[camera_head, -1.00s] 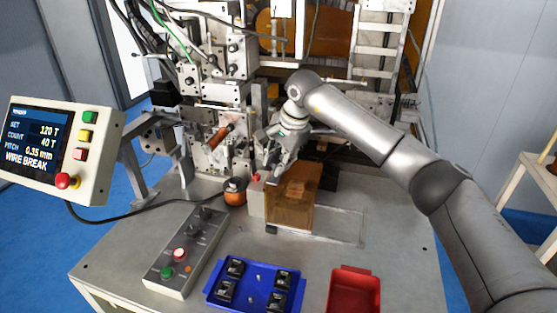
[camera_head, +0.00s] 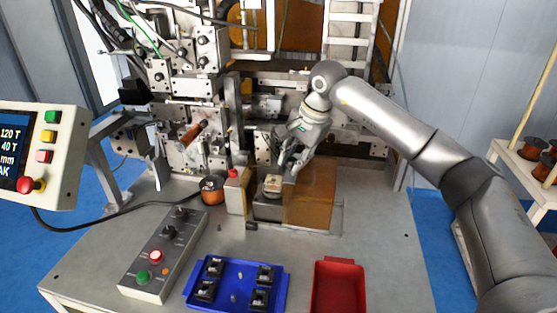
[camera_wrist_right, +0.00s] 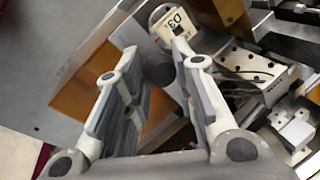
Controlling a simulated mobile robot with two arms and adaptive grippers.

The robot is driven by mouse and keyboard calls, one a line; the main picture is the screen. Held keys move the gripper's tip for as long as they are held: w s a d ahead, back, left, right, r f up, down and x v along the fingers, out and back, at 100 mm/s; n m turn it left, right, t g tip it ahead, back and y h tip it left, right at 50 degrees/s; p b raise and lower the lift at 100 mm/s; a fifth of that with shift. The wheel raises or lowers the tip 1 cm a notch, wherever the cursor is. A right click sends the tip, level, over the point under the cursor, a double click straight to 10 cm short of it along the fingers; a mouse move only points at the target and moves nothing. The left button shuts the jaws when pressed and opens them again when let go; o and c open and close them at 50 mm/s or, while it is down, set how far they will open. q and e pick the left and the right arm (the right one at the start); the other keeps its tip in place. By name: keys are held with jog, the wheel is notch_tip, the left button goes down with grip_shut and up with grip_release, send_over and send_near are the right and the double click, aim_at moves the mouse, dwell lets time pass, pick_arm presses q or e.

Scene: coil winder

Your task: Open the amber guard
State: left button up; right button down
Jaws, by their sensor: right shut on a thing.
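The amber guard (camera_head: 318,195) is a see-through box-like cover on the worktable at the machine's front. It stands to the right of a grey block (camera_head: 268,207) with a small light-topped part on it, which shows uncovered. My right gripper (camera_head: 289,166) is at the guard's upper left edge, its fingers closed on it. In the right wrist view, the amber panel (camera_wrist_right: 85,92) lies beside the fingers (camera_wrist_right: 158,66), with a dark rounded piece between their tips. The exact grip spot is partly hidden. My left gripper is out of view.
A blue tray (camera_head: 236,286) with several black parts and a red bin (camera_head: 338,288) stand in front. A control box (camera_head: 163,255) and a copper spool (camera_head: 212,190) are on the left. The table right of the guard is clear.

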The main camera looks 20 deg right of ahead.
jog(key=shift+r, duration=0.1)
jog(key=c, duration=1.2)
grip_release()
jog(key=shift+o, duration=0.2)
jog(key=v, duration=1.2)
